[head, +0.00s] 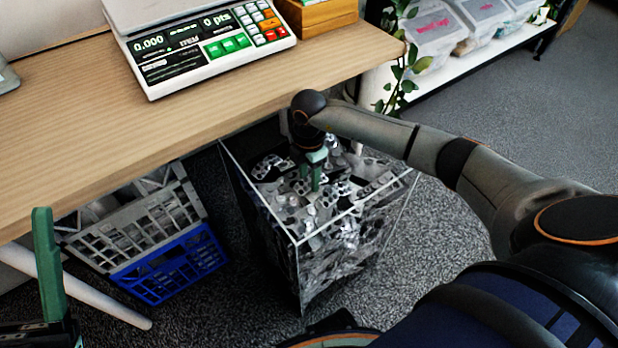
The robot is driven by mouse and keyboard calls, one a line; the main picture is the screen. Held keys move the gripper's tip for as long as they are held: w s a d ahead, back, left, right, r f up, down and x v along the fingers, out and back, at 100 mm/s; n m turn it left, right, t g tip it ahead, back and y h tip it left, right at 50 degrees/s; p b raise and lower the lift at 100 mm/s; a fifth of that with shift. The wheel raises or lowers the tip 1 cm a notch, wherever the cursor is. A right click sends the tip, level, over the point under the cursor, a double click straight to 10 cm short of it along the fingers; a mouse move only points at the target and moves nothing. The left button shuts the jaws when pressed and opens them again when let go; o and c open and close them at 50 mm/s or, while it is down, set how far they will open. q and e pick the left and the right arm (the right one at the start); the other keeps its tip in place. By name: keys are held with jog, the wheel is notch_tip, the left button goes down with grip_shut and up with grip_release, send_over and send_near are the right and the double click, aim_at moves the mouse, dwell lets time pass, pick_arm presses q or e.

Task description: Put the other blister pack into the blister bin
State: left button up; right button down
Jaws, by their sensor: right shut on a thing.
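The blister bin (297,262) is a clear-walled, open-topped bin on the floor beside the table, filled with many silver and white blister packs (345,232). My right gripper (315,180) points down into the bin's open top, its green fingers just above or among the packs. It is shut on a blister pack, but the held pack is hard to tell apart from those behind it. My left gripper (45,265) shows only partly at the lower left edge, with one green finger upright; its opening cannot be judged.
A wooden table (95,95) overhangs the bin's back side and carries a counting scale (205,45) and a wooden box (318,14). Grey and blue crates (172,268) stand under the table. A plant (398,75) and a white shelf (455,75) with clear boxes are behind. Carpet at right is free.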

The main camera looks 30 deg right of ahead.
jog(key=shift+f, duration=0.2)
jog(key=c, duration=0.7)
grip_release()
